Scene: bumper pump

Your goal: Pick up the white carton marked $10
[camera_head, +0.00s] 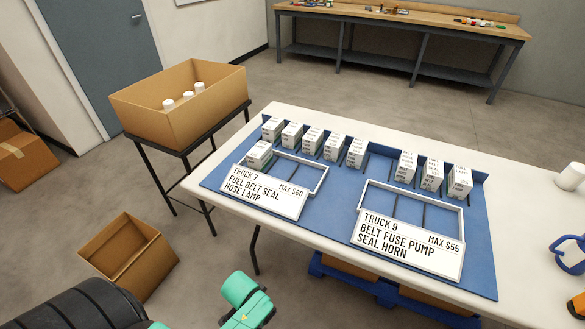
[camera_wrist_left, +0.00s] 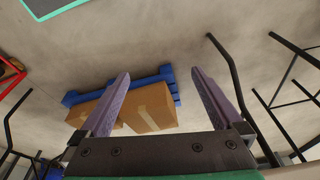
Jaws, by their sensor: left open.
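Several small white cartons with dark print stand in a row along the back of the blue mat (camera_head: 340,222). A left group (camera_head: 312,139) and a right group (camera_head: 432,174) are separated by a gap. One more white carton (camera_head: 259,154) sits at the left end of the Truck 7 tray (camera_head: 325,181). The print is too small to tell which carton is marked $10. My left gripper (camera_wrist_left: 160,75) is open and empty in the left wrist view, above the floor, with no white carton between its fingers. My right gripper is not in view.
The Truck 9 tray (camera_head: 464,225) looks empty. A cardboard box (camera_head: 180,125) with white cylinders stands on a black stand at left. An open box (camera_head: 130,255) lies on the floor. A blue pallet (camera_wrist_left: 70,98) with cardboard boxes (camera_wrist_left: 150,107) is under the white table (camera_head: 530,200).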

